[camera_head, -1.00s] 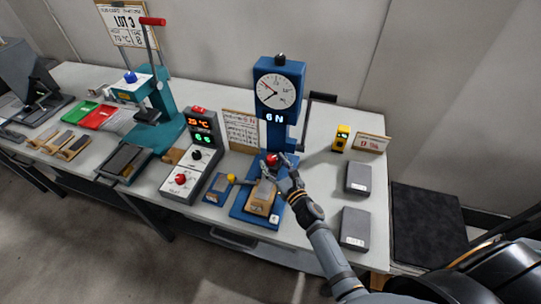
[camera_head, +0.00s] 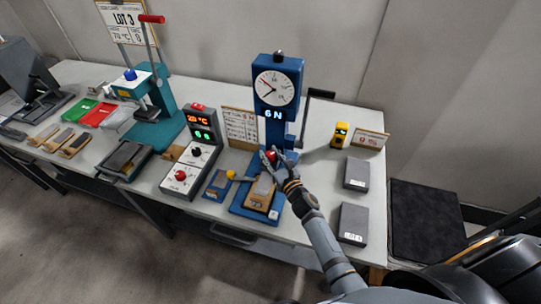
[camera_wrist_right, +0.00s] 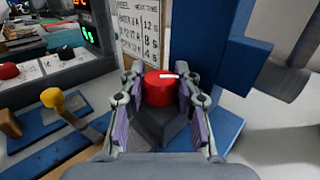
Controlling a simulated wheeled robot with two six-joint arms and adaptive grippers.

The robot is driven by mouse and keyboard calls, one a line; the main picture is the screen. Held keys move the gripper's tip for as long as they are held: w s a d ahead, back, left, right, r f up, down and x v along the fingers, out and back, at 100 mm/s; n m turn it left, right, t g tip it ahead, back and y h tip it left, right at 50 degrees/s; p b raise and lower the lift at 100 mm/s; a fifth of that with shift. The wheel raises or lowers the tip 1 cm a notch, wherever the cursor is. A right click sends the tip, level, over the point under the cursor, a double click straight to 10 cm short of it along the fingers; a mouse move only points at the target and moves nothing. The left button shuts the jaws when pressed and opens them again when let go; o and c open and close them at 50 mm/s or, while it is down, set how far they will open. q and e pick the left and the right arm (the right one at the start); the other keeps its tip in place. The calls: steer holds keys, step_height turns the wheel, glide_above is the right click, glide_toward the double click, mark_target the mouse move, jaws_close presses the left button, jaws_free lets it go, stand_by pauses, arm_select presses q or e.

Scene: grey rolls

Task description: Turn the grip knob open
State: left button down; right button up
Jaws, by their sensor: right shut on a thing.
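The grip knob (camera_wrist_right: 158,92) is red and round, with a white line on top pointing right in the right wrist view. In the head view the red knob (camera_head: 271,156) sits low on the front of a blue test stand (camera_head: 276,78) with a round dial and a "6 N" display. My right gripper (camera_head: 270,158) has its fingers on both sides of the knob and is shut on it. The same right gripper (camera_wrist_right: 158,100) frames the knob in the wrist view. My left gripper is not in view.
A tan block (camera_head: 261,192) lies on the stand's blue base, in front of the knob. A yellow-knobbed lever (camera_head: 231,175) is to its left, beside a control box (camera_head: 190,170). A black crank (camera_head: 319,94) juts out right of the column. Two grey boxes (camera_head: 354,222) stand at the right.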

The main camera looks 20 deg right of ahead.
steer(key=shift+r+n+y+p, duration=0.1)
steer(key=shift+n+y+p, duration=0.6)
steer(key=shift+y, duration=0.4)
steer(key=shift+d+n+g+y, duration=0.1)
steer(key=shift+n+g+y, duration=0.65)
steer(key=shift+y, duration=0.35)
steer(key=shift+f+n+g+y+b, duration=0.25)
steer(key=shift+n+g+y+b, duration=0.35)
steer(key=shift+n+y, duration=0.4)
steer(key=shift+f+n+g+y+b, duration=0.1)
steer(key=shift+n+g+y+b, duration=0.65)
steer(key=shift+y, duration=0.35)
steer(key=shift+n+g+y+b, duration=0.8)
steer(key=shift+g+y+b, duration=0.2)
steer(key=shift+b, duration=0.05)
steer(key=shift+r+n+g+y+b, duration=0.2)
steer(key=shift+n+g+y+b, duration=0.3)
steer(key=shift+g+b, duration=0.15)
